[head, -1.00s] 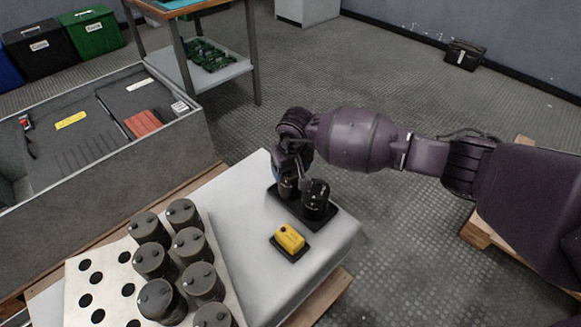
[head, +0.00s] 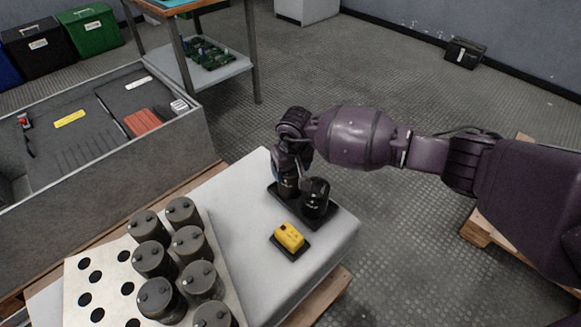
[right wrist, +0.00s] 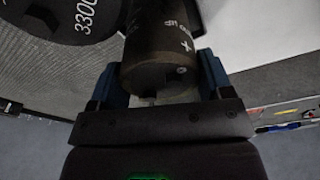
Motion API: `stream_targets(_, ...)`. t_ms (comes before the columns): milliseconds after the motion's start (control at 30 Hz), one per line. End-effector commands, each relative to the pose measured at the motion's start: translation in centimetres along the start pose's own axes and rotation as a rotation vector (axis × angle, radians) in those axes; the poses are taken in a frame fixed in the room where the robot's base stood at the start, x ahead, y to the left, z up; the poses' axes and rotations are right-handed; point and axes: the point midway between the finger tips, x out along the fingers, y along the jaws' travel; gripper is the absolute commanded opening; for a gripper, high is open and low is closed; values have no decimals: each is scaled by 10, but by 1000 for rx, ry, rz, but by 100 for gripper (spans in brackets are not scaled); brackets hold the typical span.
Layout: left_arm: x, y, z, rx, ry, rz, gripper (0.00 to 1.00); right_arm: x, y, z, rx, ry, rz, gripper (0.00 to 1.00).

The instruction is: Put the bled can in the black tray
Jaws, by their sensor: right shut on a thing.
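The black tray (head: 290,209) lies on the light grey block top, near its far right edge. One black can (head: 316,197) stands upright in its right part. My right gripper (head: 287,172) is shut on a dark can (head: 288,188) at the left part of the tray, beside the standing can. The gripper hides much of the held can, and I cannot tell whether it touches the tray floor. In the right wrist view the held can (right wrist: 160,45) sits between the blue fingers, and a can top marked 3300 (right wrist: 65,18) is close on its left. My left gripper is not in view.
A yellow device (head: 289,237) sits on a small dark pad in front of the tray. Several grey cans (head: 152,259) stand in a white holed plate (head: 104,262) at the front left. A grey cabinet (head: 170,150) lies left. The grey top between plate and tray is clear.

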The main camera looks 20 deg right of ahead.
Motion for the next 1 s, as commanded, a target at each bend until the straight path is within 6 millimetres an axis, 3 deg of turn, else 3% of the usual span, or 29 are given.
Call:
stream_targets(133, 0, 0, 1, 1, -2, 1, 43, -1, 0, -1, 0, 2, -1, 31)
stream_targets(167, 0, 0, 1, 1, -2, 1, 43, -1, 0, -1, 0, 2, -1, 77)
stream_targets(300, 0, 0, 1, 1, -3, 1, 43, -1, 0, -1, 0, 1, 0, 99)
stream_targets(667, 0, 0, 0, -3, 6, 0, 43, 1, 0, 1, 0, -2, 0, 100)
stream_targets(1000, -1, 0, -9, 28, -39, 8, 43, -66, 1, -4, -1, 13, 2, 100)
